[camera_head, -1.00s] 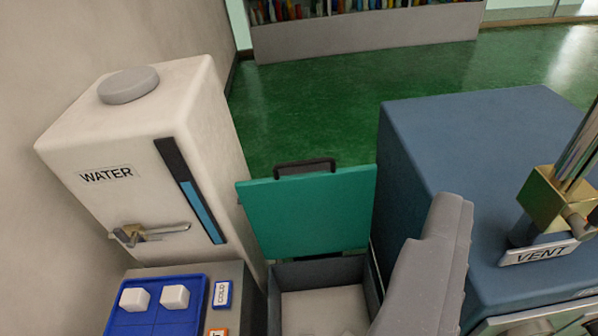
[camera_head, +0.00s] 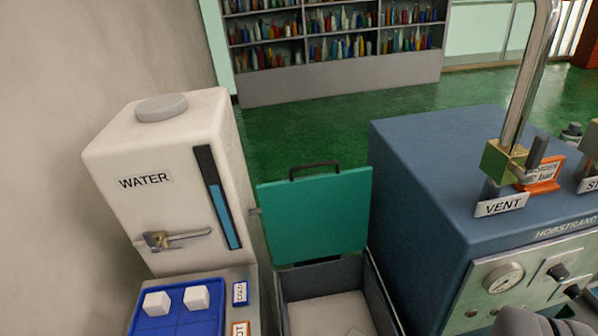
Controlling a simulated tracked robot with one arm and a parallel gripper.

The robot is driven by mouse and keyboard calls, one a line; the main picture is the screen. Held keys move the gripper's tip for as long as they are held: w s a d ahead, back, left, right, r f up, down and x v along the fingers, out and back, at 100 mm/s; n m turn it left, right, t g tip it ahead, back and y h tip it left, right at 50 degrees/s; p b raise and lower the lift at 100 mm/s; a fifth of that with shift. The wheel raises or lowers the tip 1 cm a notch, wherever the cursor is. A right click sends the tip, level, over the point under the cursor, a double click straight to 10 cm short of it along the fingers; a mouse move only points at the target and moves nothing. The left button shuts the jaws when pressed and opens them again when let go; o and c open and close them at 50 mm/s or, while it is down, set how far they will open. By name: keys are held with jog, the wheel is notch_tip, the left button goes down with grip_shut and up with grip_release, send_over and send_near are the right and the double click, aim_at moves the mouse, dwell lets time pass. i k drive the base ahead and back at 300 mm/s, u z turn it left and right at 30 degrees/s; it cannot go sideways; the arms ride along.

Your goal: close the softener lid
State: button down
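The softener lid (camera_head: 316,216) is a green panel with a black handle (camera_head: 314,168) on its top edge. It stands raised at the back of an open dark grey bin (camera_head: 352,271), leaning slightly back. The bin's pale inside shows from above. A small grey part of my gripper (camera_head: 540,322) shows at the bottom right edge, in front of the blue machine's panel and well apart from the lid. Most of the gripper is out of frame, so its opening cannot be seen.
A white WATER tank (camera_head: 165,235) with a lever stands left of the bin. Below it is a blue tray (camera_head: 197,325) with two white cubes. A blue machine (camera_head: 425,170) with a VENT label, upright pipe and gauge stands close on the right. Green floor is open behind.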

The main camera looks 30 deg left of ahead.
aim_at(326, 215)
jog(key=u, duration=0.2)
jog(key=i, duration=1.15)
jog(key=u, duration=0.15)
